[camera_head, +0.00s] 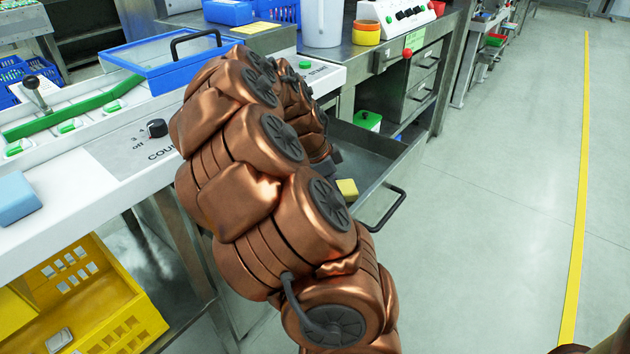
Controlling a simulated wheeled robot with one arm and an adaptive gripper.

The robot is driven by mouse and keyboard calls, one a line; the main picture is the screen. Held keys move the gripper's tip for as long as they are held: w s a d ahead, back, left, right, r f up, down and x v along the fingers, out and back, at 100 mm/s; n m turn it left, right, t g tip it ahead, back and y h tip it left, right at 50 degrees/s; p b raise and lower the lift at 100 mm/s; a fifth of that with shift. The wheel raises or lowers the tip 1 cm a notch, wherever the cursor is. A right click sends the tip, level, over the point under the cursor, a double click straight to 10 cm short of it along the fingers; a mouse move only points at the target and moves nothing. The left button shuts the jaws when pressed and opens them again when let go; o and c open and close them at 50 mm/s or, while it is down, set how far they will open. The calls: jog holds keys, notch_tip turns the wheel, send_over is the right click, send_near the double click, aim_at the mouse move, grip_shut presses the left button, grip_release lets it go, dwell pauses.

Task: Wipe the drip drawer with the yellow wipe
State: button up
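The drip drawer (372,144) is pulled out below the counter, a grey metal tray with a dark bar handle (385,207) at its front. A small yellow wipe (347,188) shows at the drawer's near side, just below my gripper (334,165). Only a dark part of my gripper shows past my copper arm. Its fingers are mostly hidden, so I cannot tell whether they hold the wipe or whether the wipe touches the drawer floor. My arm also covers the drawer's left part.
A blue sponge (15,197) lies on the white counter at left, above a yellow crate (88,306). A blue-lidded box (165,60) with a black handle and a flat yellow piece (256,28) are farther back. The floor (490,190) at right is clear.

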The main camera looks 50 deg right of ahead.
jog(key=shift+s+a+b, duration=0.15)
jog(key=shift+a+b, duration=0.95)
jog(key=shift+a, duration=2.75)
jog(key=shift+a+r+p, duration=0.1)
jog(key=shift+r+p, duration=0.2)
jog(key=shift+p, duration=0.05)
notch_tip(320, 180, up, 8)
jog(key=p, duration=0.4)
